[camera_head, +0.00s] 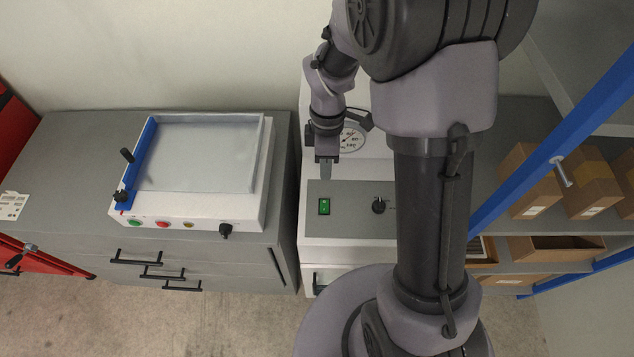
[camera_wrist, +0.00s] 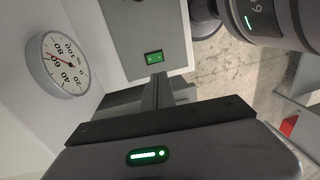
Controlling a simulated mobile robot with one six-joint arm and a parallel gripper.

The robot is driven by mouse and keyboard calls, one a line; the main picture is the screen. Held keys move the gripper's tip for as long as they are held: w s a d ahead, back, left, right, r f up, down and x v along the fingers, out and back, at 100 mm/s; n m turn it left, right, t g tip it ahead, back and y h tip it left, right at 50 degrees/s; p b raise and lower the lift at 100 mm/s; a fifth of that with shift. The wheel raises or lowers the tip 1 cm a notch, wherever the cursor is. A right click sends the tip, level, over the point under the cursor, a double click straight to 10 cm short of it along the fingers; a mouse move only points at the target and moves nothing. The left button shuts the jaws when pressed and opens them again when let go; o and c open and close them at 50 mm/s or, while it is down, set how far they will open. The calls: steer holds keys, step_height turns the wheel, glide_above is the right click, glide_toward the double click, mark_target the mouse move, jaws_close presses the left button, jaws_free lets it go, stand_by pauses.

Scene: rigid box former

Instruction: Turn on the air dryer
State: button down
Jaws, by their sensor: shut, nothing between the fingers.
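The air dryer (camera_head: 345,246) is a white cabinet with a grey top panel (camera_head: 350,222). A green rocker switch (camera_head: 324,206) sits on the panel's left part and a black knob (camera_head: 378,205) to its right. I cannot tell which way the rocker is set. A round dial gauge (camera_head: 351,139) is behind the panel. My gripper (camera_head: 325,174) is shut and empty, pointing down just behind the switch, apart from it. In the wrist view the closed fingertips (camera_wrist: 156,77) appear just below the green switch (camera_wrist: 154,58), and the gauge (camera_wrist: 64,65) is at the left.
A white machine (camera_head: 190,205) with a tray-like top, a blue bar and coloured buttons stands on a grey drawer cabinet (camera_head: 75,135) to the left. Blue-framed shelves (camera_head: 560,145) with cardboard boxes (camera_head: 528,180) stand at the right. My arm hides the dryer's right side.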

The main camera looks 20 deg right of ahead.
mark_target(324, 210)
steer(key=f+b, duration=0.2)
steer(key=f, duration=0.2)
steer(key=s+f+b, duration=0.1)
steer(key=f+b, duration=0.1)
steer(key=f, duration=0.3)
steer(key=f+b, duration=0.2)
steer(key=f, duration=0.2)
steer(key=shift+s+a+f, duration=0.2)
steer(key=shift+a+f, duration=0.05)
steer(key=shift+f, duration=0.2)
steer(key=shift+s+f, duration=0.1)
steer(key=shift+s+f, duration=0.1)
steer(key=shift+f, duration=0.05)
